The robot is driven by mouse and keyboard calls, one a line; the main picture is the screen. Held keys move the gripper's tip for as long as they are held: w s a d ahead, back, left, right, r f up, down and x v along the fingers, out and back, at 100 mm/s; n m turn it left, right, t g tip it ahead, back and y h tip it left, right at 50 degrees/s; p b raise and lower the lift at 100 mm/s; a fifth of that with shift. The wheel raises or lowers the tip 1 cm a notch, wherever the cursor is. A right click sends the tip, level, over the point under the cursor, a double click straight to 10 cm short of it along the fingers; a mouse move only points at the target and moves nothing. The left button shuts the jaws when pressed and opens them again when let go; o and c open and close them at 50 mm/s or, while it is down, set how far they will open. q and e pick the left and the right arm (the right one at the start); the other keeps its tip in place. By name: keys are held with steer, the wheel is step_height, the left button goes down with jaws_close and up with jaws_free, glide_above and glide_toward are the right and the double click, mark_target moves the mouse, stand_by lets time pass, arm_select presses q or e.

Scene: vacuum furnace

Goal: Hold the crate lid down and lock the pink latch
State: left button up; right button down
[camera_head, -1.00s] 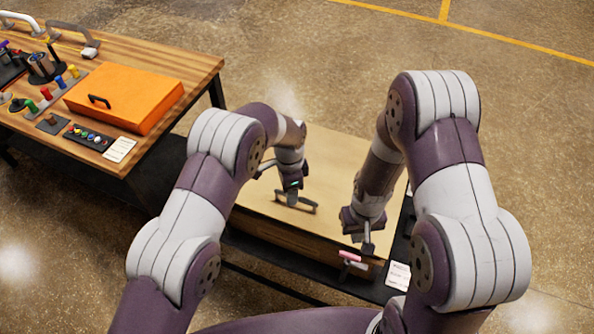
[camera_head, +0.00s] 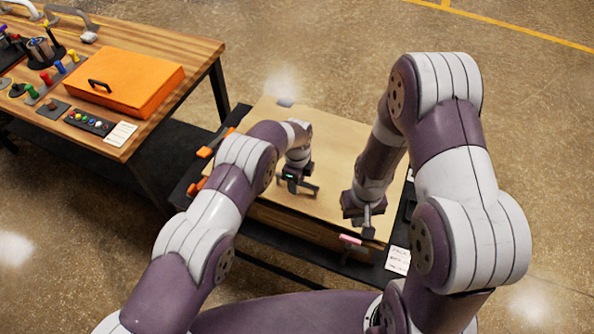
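The crate (camera_head: 290,224) is a low wooden box with a flat tan lid (camera_head: 345,150), which looks down. A dark bar handle (camera_head: 309,187) stands on the lid. The pink latch (camera_head: 351,240) is on the crate's front edge, right of its middle; its exact setting is too small to tell. My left gripper (camera_head: 290,186) is low over the lid at the handle; its fingers are mostly hidden, and contact is unclear. My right gripper (camera_head: 368,232) points down at the lid's front edge, just right of the latch, its fingers looking together and empty.
Orange latches (camera_head: 205,152) show at the crate's left side. A white card (camera_head: 397,260) lies right of the pink latch on the dark stand. A workbench (camera_head: 190,52) at left holds an orange case (camera_head: 128,82) and small coloured parts. Open floor lies behind.

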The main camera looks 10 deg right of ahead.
arm_select(q)
steer(key=shift+f, duration=0.1)
jaws_close()
